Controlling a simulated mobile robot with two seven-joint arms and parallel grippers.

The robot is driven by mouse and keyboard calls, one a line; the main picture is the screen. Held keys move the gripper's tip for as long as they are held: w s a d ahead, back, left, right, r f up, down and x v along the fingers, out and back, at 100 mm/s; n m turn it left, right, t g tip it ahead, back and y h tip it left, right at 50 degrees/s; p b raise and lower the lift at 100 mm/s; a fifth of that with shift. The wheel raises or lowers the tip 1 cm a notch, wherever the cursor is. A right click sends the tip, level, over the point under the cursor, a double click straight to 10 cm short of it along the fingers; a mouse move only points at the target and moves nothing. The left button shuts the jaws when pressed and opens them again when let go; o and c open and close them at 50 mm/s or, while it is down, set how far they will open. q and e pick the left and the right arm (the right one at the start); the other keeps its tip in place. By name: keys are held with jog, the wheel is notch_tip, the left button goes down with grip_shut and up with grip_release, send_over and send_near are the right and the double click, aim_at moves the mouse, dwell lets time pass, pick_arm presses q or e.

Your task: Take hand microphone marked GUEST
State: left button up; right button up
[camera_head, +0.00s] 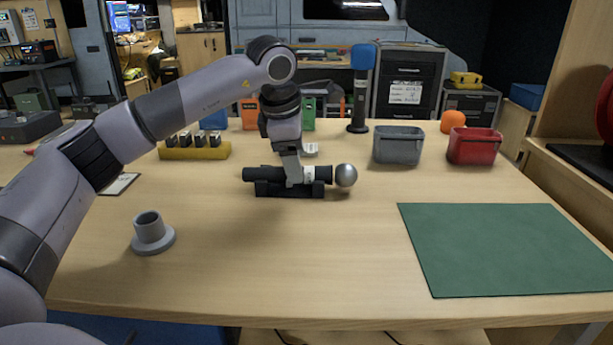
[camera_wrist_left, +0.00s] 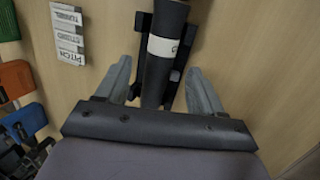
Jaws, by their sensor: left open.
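A black hand microphone (camera_head: 262,173) with a silver ball head and a white band lies on its side on a low black cradle (camera_head: 290,190) near the table's middle. In the left wrist view the microphone (camera_wrist_left: 158,75) runs up between the fingers; the writing on its white band is too small to read. My left gripper (camera_head: 294,181) points down over the microphone. Its two fingers are open, one on each side of the handle, with visible gaps in the wrist view (camera_wrist_left: 160,80). My right gripper is not in view.
A grey bin (camera_head: 398,157) and a red bin (camera_head: 476,160) stand to the right, beyond a green mat (camera_head: 505,250). A blue-topped microphone (camera_head: 362,58) stands behind. A yellow block (camera_head: 195,154) and a grey flanged holder (camera_head: 150,240) are left. The front middle is clear.

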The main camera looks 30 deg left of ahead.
pick_arm(q)
jog(key=x, duration=0.4)
jog(key=shift+b, duration=0.35)
jog(key=shift+d+r, duration=0.1)
grip_shut()
jog(key=shift+r, duration=0.1)
